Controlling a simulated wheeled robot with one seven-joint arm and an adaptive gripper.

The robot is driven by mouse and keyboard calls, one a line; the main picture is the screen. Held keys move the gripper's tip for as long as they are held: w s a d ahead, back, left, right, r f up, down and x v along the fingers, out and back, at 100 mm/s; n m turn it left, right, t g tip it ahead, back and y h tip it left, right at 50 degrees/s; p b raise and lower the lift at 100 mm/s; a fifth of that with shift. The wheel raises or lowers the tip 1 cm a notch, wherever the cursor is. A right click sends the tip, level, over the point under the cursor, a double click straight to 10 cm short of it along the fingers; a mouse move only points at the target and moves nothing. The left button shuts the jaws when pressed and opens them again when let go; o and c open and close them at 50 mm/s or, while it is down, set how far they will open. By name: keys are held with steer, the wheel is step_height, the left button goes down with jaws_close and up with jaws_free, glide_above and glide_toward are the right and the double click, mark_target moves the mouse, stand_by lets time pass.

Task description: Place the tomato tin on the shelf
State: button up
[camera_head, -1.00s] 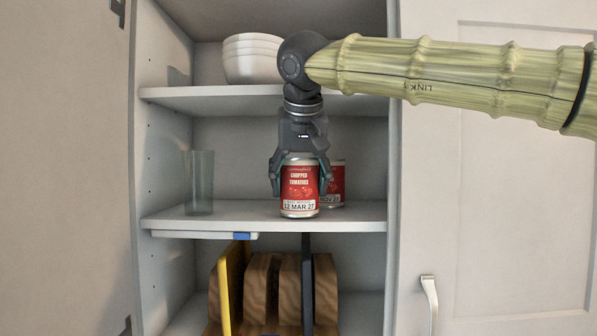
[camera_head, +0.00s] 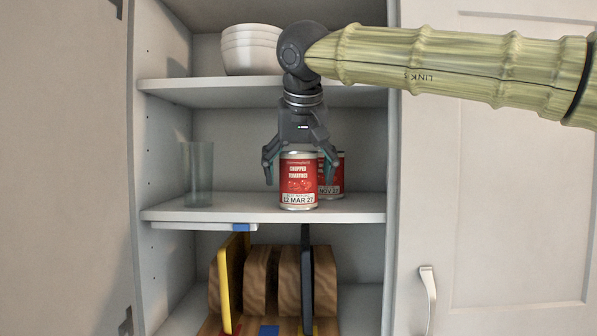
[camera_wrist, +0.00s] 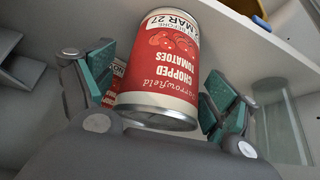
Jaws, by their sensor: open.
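The red and white tomato tin (camera_head: 299,182), labelled "chopped tomatoes", stands upright near the front edge of the middle shelf (camera_head: 240,208). My gripper (camera_head: 299,178) is open above and around it, with one finger on each side and a gap between each finger and the tin. In the wrist view the tin (camera_wrist: 163,70) lies between the two teal-padded fingers, clear of both. A second similar tin (camera_head: 333,178) stands behind it to the right, partly hidden by the front tin and my finger.
A clear glass (camera_head: 198,175) stands at the left of the same shelf. White stacked bowls (camera_head: 251,50) sit on the shelf above. Chopping boards (camera_head: 262,280) stand in a rack below. Cabinet doors flank the opening.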

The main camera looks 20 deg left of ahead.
steer(key=shift+s+d+r+b, duration=0.15)
steer(key=shift+s+r+b, duration=0.2)
steer(key=shift+b, duration=0.25)
steer(key=s+d+b, duration=0.4)
steer(key=s, duration=0.7)
steer(key=shift+d+r+b, duration=0.15)
steer(key=shift+d+b, duration=0.1)
steer(key=shift+b, duration=0.1)
